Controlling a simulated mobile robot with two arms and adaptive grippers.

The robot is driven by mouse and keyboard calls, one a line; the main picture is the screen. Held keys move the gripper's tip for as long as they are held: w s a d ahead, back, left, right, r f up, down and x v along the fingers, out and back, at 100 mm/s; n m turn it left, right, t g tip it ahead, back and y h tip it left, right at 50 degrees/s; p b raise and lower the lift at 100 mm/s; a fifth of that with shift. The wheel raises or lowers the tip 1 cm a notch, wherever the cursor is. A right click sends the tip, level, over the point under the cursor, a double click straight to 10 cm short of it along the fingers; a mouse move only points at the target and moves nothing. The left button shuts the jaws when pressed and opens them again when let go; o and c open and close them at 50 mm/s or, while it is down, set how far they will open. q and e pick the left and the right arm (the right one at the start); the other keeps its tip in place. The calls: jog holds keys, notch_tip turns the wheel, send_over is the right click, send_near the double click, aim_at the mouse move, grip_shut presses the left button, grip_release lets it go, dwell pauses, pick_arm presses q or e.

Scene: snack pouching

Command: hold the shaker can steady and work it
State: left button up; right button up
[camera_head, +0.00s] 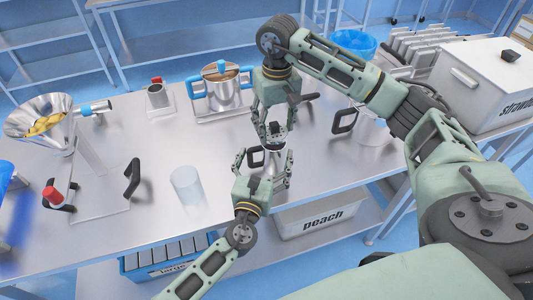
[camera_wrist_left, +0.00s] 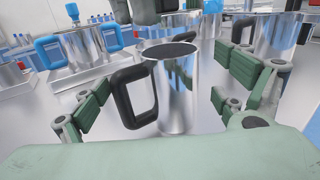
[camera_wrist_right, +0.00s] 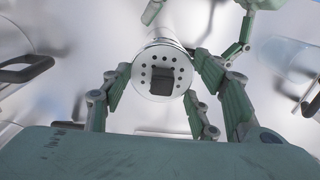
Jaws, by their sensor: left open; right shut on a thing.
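The shaker can (camera_wrist_left: 177,95) is a shiny metal cylinder with a black side handle (camera_wrist_left: 133,97). It stands upright on the steel table, between the spread fingers of my left gripper (camera_head: 262,170). My left gripper is open and does not visibly touch the can. In the left wrist view the can's top looks dark.
A clear cylinder (camera_head: 187,188) stands left of my left gripper. A funnel (camera_head: 38,120) on a stand is at the far left. A pot with blue handles (camera_head: 222,90) stands behind, and a black-handled metal vessel (camera_head: 372,132) to the right. The table's front edge is close.

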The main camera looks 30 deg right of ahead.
pick_arm(q)
jog(key=shift+w+d, duration=0.5)
jog(key=shift+d, duration=0.05)
jog(key=c, duration=1.1)
jog(key=o, duration=0.6)
jog(key=c, duration=0.4)
pick_arm(e)
jog(key=shift+f, duration=0.2)
jog(key=shift+s+d+f, duration=0.1)
jog(key=shift+d+f, duration=0.15)
jog(key=shift+f, duration=0.3)
jog(key=shift+f, duration=0.1)
